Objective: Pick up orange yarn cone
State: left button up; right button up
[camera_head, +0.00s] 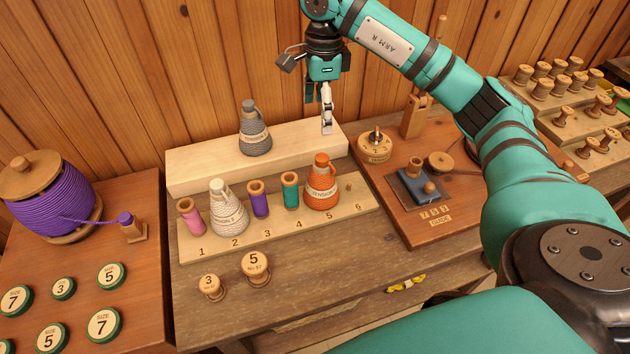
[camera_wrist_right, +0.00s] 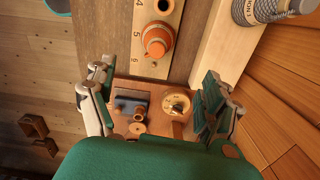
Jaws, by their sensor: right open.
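The orange yarn cone (camera_head: 321,184) stands upright at place 5 on the numbered wooden rack (camera_head: 350,203). It also shows in the right wrist view (camera_wrist_right: 157,40), near the top, beyond the fingers. My right gripper (camera_head: 326,112) is above and behind the cone in the head view, pointing down over the right part of the pale raised shelf. In the right wrist view its fingers (camera_wrist_right: 155,95) are spread apart with nothing between them touching. My left gripper is not in view.
A grey cone (camera_head: 255,130) stands on the pale shelf (camera_head: 200,179). A white cone (camera_head: 228,210), pink spool (camera_head: 190,215), purple spool (camera_head: 258,200) and teal spool (camera_head: 290,190) share the rack. A board with a dial (camera_head: 375,147) lies right. Place 6 looks empty.

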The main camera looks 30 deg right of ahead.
aim_at(323, 157)
jog(key=f+p, duration=0.1)
jog(key=f, duration=0.3)
jog(key=f+p, duration=0.1)
jog(key=f, duration=0.2)
jog(key=f+p, duration=0.1)
jog(key=f, duration=0.3)
jog(key=shift+s+d+f, duration=0.15)
jog(key=shift+d+f, duration=0.1)
jog(key=shift+f, duration=0.05)
jog(key=shift+s+f+p, duration=0.1)
jog(key=shift+f+p, duration=0.35)
jog(key=shift+f, duration=0.1)
notch_tip(323, 157, down, 4)
jog(key=shift+a+r+p, duration=0.1)
jog(key=shift+r+p, duration=0.1)
jog(key=shift+p, duration=0.55)
jog(key=shift+f, duration=0.4)
jog(key=shift+c, duration=0.4)
jog(key=shift+r, duration=0.1)
grip_shut()
